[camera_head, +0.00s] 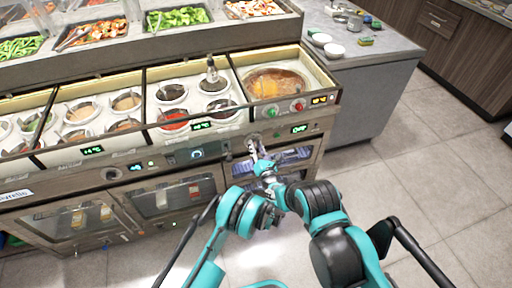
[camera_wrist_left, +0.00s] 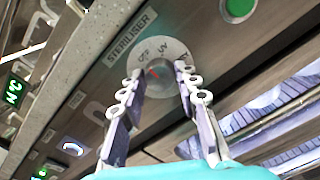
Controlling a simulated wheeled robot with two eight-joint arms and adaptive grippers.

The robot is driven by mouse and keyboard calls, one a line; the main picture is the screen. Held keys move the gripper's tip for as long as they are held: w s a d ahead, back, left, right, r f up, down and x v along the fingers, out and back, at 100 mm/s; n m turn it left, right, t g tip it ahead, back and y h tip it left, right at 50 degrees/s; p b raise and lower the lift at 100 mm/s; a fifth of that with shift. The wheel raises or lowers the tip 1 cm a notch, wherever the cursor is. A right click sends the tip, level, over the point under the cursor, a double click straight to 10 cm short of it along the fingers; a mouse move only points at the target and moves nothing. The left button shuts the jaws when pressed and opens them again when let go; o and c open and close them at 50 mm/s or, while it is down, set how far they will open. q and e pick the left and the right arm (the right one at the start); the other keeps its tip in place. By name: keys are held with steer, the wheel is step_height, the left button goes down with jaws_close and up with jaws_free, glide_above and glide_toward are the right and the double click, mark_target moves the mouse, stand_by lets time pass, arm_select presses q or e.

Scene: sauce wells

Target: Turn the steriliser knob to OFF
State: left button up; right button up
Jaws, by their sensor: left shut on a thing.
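The steriliser knob (camera_wrist_left: 160,82) is on the counter's front panel, below the printed word STERILISER. Its round plate carries the labels OFF and UV, and a third label is partly hidden by a finger. A red pointer mark on the knob points up and left in the left wrist view, close to the OFF label. My left gripper (camera_wrist_left: 157,76) has its fingers on either side of the knob, shut on it. In the head view, my left gripper (camera_head: 254,148) reaches the panel under the soup well. My right gripper cannot be made out.
A green display (camera_head: 299,129) beside the knob seems to read OFF. Green (camera_head: 274,112) and red (camera_head: 299,106) buttons sit above, by the soup well (camera_head: 275,84). A glass-fronted cabinet (camera_head: 170,196) is below left. Floor is clear at right.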

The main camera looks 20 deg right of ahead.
arm_select(q)
steer(key=shift+r, duration=0.1)
stand_by(0.3)
steer(key=o, duration=1.2)
steer(key=shift+c, duration=0.2)
